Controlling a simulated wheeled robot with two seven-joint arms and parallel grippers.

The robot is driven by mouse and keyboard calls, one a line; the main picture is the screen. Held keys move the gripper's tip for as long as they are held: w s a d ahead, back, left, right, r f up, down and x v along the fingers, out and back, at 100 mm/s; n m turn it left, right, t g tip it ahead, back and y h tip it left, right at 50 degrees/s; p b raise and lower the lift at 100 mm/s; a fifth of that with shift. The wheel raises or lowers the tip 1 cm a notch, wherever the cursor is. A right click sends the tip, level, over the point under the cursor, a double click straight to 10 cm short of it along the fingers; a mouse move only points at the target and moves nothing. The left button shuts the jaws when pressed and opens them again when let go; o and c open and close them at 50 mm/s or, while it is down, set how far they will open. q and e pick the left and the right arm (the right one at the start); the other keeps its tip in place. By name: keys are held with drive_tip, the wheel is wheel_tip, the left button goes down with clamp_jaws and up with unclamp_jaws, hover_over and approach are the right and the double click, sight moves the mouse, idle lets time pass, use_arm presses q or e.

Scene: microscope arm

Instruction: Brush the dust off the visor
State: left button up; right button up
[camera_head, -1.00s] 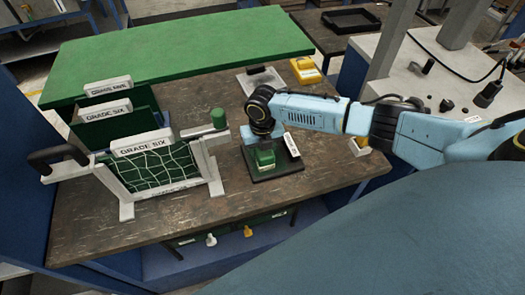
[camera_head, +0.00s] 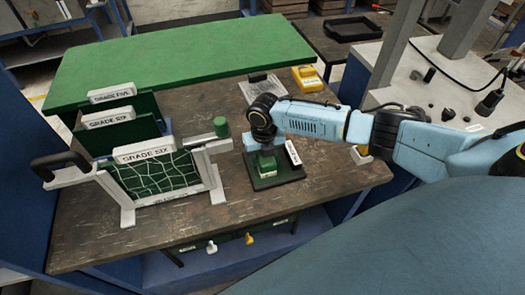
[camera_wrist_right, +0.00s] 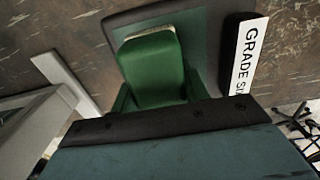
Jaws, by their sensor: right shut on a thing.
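My right gripper (camera_head: 262,150) points down over a dark base plate (camera_head: 288,179) on the bench. It is shut on a green block (camera_head: 267,168), which may be the brush. In the right wrist view the green block (camera_wrist_right: 150,70) has a pale edge at its far end and sits over the dark plate, low in a green holder. The fingertips are largely hidden. A white frame (camera_head: 129,214) at the left holds a green panel (camera_head: 150,180) with pale crossing lines. I cannot tell whether this is the visor, and no dust is distinct. My left gripper is out of view.
Green racks labelled GRADE FIVE (camera_head: 110,92) and GRADE SIX (camera_head: 108,116) stand behind the frame. A green cylinder (camera_head: 221,127) is by the frame's right arm. A metal plate (camera_head: 262,89) and a yellow box (camera_head: 307,79) lie behind my gripper. The front right bench is clear.

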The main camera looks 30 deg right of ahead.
drive_tip(key=shift+s+r, duration=0.1)
drive_tip(key=shift+s, duration=0.05)
drive_tip(key=shift+s+a+p, duration=0.15)
drive_tip(key=shift+s+p, duration=0.35)
drive_tip(key=shift+s+a+p, duration=0.15)
drive_tip(key=shift+s+p, duration=0.35)
drive_tip(key=shift+w, duration=0.15)
drive_tip(key=shift+w+d+f+b, duration=0.2)
drive_tip(key=shift+w+f+b, duration=0.1)
drive_tip(key=shift+w+b, duration=0.45)
drive_tip(key=shift+r, duration=0.1)
